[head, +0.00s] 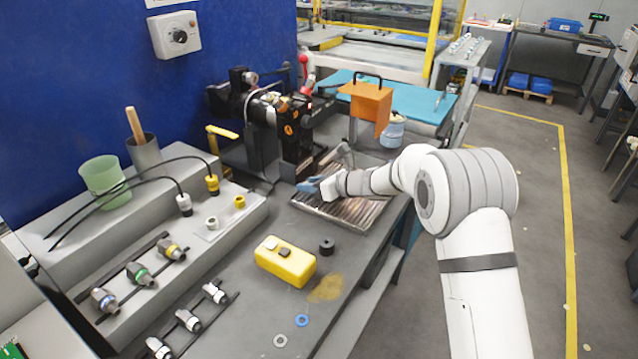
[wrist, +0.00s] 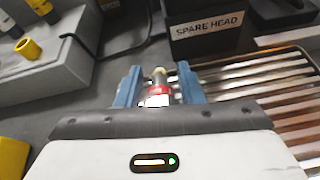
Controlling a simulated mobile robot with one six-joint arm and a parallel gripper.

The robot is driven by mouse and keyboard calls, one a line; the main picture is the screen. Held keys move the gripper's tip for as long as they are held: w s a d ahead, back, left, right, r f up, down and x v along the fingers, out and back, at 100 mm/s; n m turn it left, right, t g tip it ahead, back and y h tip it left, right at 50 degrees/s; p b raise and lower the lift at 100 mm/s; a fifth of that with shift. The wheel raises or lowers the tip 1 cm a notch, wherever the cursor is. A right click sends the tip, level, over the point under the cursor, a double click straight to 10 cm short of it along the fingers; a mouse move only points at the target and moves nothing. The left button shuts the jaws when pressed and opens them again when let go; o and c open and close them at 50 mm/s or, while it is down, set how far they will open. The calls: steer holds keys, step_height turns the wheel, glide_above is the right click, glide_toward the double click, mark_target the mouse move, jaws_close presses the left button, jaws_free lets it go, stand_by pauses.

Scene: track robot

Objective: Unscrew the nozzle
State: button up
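The nozzle (wrist: 158,88), a small part with a brass-coloured tip and a red band, shows in the wrist view between my gripper's two blue fingers. My gripper (wrist: 160,84) is open around it, with a gap on each side of the nozzle. The nozzle's lower end is hidden behind my gripper's body. In the head view my gripper (head: 316,187) is low over the slatted metal tray (head: 352,212), in front of the black machine with orange parts (head: 290,125). I cannot make out the nozzle in the head view.
A black block marked SPARE HEAD (wrist: 208,32) stands just beyond my fingers. An orange plate (head: 367,105) stands behind. The bench's front edge is right of the tray.

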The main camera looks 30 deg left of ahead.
steer(key=shift+a, duration=0.15)
steer(key=shift+c, duration=0.3)
steer(key=c, duration=0.6)
steer(key=shift+c, duration=0.2)
steer(key=shift+f, duration=0.1)
steer(key=shift+d+b, duration=0.55)
steer(key=shift+b, duration=0.1)
